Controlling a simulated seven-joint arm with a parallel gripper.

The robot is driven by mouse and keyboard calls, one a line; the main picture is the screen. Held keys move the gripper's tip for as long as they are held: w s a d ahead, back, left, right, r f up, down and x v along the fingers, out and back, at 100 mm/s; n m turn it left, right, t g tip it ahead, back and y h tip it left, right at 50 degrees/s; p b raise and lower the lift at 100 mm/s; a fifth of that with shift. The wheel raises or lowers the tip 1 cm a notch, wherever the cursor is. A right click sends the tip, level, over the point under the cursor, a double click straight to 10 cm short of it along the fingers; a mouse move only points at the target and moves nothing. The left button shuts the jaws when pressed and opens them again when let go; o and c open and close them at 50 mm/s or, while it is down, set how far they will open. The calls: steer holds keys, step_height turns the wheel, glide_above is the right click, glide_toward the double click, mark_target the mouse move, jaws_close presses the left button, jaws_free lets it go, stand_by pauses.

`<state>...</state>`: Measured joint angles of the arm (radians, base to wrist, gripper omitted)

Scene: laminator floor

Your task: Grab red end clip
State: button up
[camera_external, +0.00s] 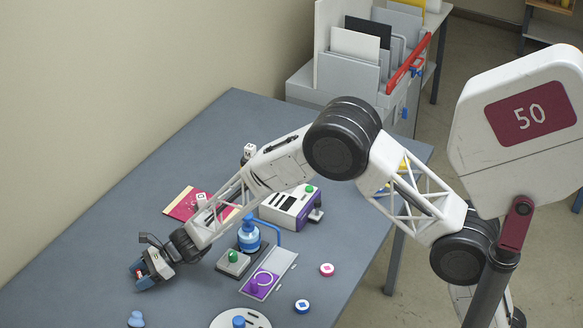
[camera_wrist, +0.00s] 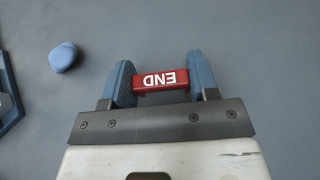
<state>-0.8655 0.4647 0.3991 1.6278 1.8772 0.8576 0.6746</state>
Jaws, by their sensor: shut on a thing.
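The red end clip (camera_wrist: 161,80) shows in the wrist view, with "END" in white letters that read upside down. My gripper (camera_wrist: 161,83) is shut on it, with one blue finger at each end of the clip. In the external view my gripper (camera_external: 143,271) is low over the left part of the grey-blue table (camera_external: 215,130). The clip is small there and mostly hidden by the fingers. I cannot tell whether it touches the table.
A blue knob-like piece (camera_external: 136,319) lies near the gripper. A red sheet (camera_external: 185,205) lies behind.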

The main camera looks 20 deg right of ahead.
mark_target(144, 272)
steer(key=shift+r, duration=0.7)
step_height(144, 272, up, 2)
steer(key=s+d, duration=0.3)
steer(key=d, duration=0.1)
steer(key=s+d, duration=0.3)
steer(key=d, duration=0.2)
steer(key=s+d+r, duration=0.1)
steer(key=s+d, duration=0.2)
steer(key=d, duration=0.1)
steer(key=shift+d+r, duration=0.1)
steer(key=shift+d, duration=0.05)
